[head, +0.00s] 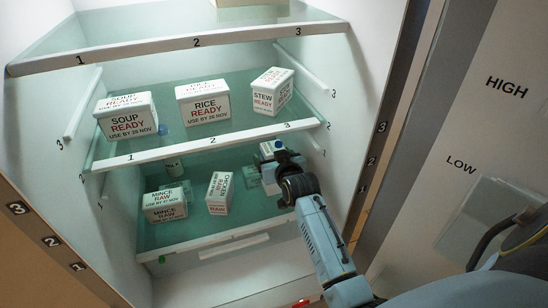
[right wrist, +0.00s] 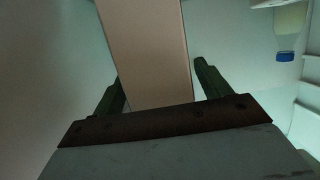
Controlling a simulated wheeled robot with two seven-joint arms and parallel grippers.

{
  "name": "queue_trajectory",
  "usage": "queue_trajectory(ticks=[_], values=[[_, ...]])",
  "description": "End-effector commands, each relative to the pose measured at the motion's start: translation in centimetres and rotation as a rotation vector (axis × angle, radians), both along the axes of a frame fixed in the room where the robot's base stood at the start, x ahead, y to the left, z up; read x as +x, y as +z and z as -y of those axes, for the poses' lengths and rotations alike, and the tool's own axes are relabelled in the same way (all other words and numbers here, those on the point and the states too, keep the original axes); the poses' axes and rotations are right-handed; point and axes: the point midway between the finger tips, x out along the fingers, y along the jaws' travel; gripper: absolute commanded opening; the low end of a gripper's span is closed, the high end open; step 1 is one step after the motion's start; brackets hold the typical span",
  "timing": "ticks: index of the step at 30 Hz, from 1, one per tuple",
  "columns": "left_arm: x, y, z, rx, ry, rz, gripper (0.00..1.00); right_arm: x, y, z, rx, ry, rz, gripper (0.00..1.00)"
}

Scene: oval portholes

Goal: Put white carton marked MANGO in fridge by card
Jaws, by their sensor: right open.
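No MANGO marking can be read and no card is visible in either view. A white carton (head: 272,150) stands on the fridge's lower shelf at the right, mostly hidden by my right gripper (head: 266,172). Its marking cannot be read. In the right wrist view a pale, plain box face (right wrist: 148,50) lies between the two green fingers of my right gripper (right wrist: 160,75). The fingers are spread, with a visible gap at the right finger. My right arm reaches into the fridge from the lower right. My left gripper is out of view.
SOUP (head: 127,117), RICE (head: 203,103) and STEW (head: 272,91) cartons stand on the shelf above. MINCE (head: 165,204) and CHICKEN (head: 219,194) cartons stand left of my gripper. A blue-capped bottle (right wrist: 288,50) is at the upper right in the wrist view.

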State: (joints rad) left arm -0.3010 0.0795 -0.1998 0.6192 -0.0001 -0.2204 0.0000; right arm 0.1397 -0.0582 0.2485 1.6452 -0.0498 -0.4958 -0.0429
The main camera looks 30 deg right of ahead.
Motion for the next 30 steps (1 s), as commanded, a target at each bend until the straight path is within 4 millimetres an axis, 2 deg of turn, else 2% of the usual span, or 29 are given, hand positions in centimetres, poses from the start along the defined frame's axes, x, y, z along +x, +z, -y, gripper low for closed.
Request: queue_trajectory(ticks=[3,8,21,25,30], values=[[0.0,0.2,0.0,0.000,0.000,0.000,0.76,-0.1,0.4,0.0,0.000,0.000,0.000,0.76],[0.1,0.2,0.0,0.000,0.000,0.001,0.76,-1.8,0.8,-0.4,0.000,0.000,0.001,0.76],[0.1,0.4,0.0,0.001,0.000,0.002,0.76,-9.3,3.2,-2.2,0.000,0.000,0.000,0.76],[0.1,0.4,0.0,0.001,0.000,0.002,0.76,-10.5,3.6,-2.5,-0.001,0.000,-0.001,0.76],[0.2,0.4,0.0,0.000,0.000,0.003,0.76,-11.1,3.8,-2.7,0.000,0.001,0.000,0.76]])
